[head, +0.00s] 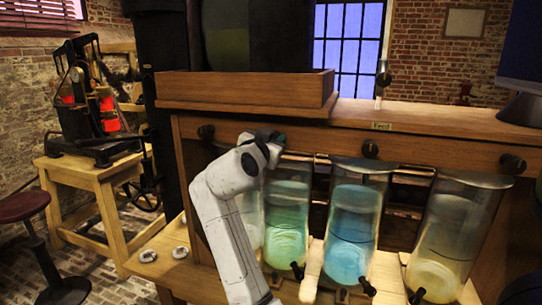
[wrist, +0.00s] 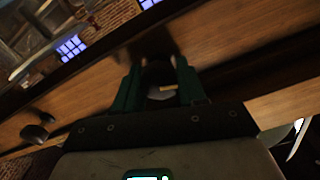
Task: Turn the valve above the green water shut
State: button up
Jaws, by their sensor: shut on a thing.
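The jar of green water (head: 287,222) stands on the shelf under the wooden rail (head: 445,158). My gripper (head: 277,140) is at the rail just above this jar. In the wrist view the green fingers of my gripper (wrist: 159,78) are on either side of a dark round valve knob (wrist: 157,72) and shut on it. In the head view this valve is hidden behind my gripper and wrist. Its turn angle cannot be told.
Other dark valve knobs sit on the rail at left (head: 205,131), above the blue jar (head: 371,149) and above the yellowish jar (head: 513,164). The blue jar (head: 353,230) stands right of the green one. My arm partly covers a pale jar at left.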

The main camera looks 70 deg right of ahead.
jog(key=m+b, duration=0.1)
jog(key=b, duration=0.2)
jog(key=m+b, duration=0.2)
jog(key=b, duration=0.1)
jog(key=shift+f+m, duration=0.3)
jog(key=shift+f, duration=0.1)
jog(key=m+b, duration=0.3)
jog(key=b, duration=0.2)
jog(key=shift+s+m, duration=0.1)
jog(key=shift+m, duration=0.2)
jog(key=m+b, duration=0.3)
jog(key=shift+r+m+b, duration=0.1)
jog(key=shift+m+b, duration=0.2)
jog(key=shift+b, duration=0.05)
jog(key=shift+s+m+b, duration=0.1)
jog(key=shift+m+b, duration=1.15)
jog(key=shift+m, duration=0.55)
jog(key=o, duration=1)
jog(key=shift+r, duration=0.1)
